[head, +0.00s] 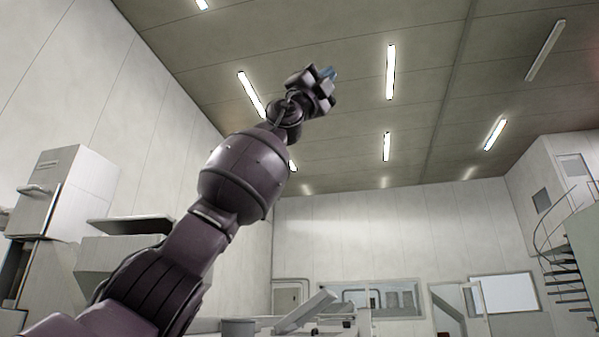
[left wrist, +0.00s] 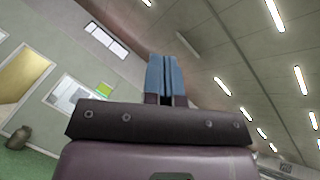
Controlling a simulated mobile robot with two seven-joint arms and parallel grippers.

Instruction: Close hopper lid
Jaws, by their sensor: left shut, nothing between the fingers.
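My left arm reaches up high from the lower left in the head view. Its left gripper (head: 329,73) points up toward the ceiling, far from any machine. In the left wrist view its blue fingers (left wrist: 167,76) are together with nothing between them. I cannot tell for sure which thing is the hopper lid. A flat dark-topped plate (head: 130,225) over a pale machine body (head: 108,254) shows at the left, partly behind my arm. A pale tilted panel (head: 306,310) stands raised at the bottom middle. My right gripper is not in view.
A tall pale cabinet (head: 70,190) stands at the left. Far back are a window (head: 380,298), a doorway (head: 452,303) and a spiral stair (head: 568,275) at the right. A dark container (left wrist: 18,138) stands on the green floor (left wrist: 25,163). The air around my raised gripper is clear.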

